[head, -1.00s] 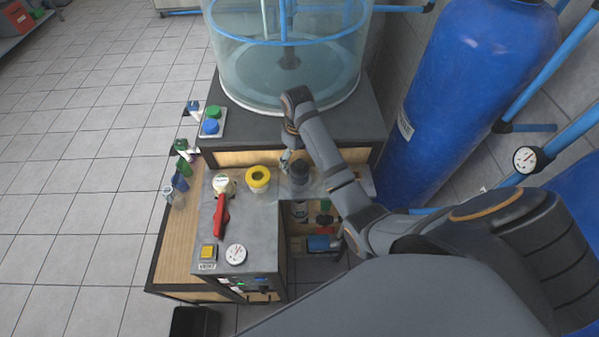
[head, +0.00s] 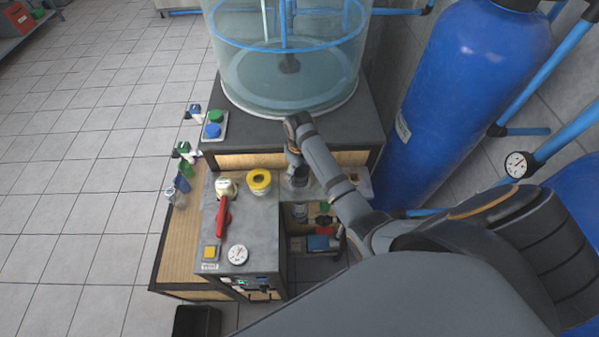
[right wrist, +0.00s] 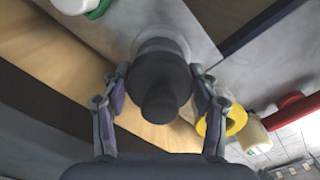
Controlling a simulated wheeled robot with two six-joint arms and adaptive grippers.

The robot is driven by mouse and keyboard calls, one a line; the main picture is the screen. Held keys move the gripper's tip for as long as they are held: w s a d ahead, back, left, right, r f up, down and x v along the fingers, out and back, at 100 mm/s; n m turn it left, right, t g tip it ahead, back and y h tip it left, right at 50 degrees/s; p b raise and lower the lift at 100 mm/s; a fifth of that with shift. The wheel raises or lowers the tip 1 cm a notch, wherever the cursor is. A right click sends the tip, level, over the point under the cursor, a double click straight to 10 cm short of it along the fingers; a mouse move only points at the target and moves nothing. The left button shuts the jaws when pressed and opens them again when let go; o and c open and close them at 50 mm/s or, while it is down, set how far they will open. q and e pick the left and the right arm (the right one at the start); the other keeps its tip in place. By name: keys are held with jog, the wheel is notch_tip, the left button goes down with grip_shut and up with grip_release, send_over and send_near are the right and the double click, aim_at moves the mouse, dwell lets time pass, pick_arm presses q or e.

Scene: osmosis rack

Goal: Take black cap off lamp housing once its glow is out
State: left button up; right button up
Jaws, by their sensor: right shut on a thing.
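The black cap (head: 299,181) sits at the back right of the grey bench top, under my right gripper (head: 297,166). In the right wrist view the cap (right wrist: 160,95) is a dark stepped cylinder between the two fingers of the right gripper (right wrist: 155,85), which is shut on it. A clear rounded rim (right wrist: 163,33), which looks like part of the lamp housing, shows just behind the cap. The rest of the housing is hidden by the cap and gripper. I see no glow around the cap. My left gripper is not in view.
A yellow ring-topped cup (head: 259,181) stands left of the cap. A red lever (head: 223,215), a yellow button (head: 210,252) and a gauge (head: 238,255) are further left and front. A clear water tank (head: 288,75) stands behind, a blue cylinder (head: 455,90) at right.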

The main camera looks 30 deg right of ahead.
jog(key=c, duration=0.3)
jog(key=shift+c, duration=0.2)
jog(key=shift+w+r, duration=0.1)
jog(key=shift+r, duration=0.25)
notch_tip(320, 180, up, 5)
jog(key=shift+r+b, duration=0.15)
jog(key=shift+b, duration=0.95)
notch_tip(320, 180, up, 4)
jog(key=shift+r+p, duration=0.1)
jog(key=shift+p, duration=1)
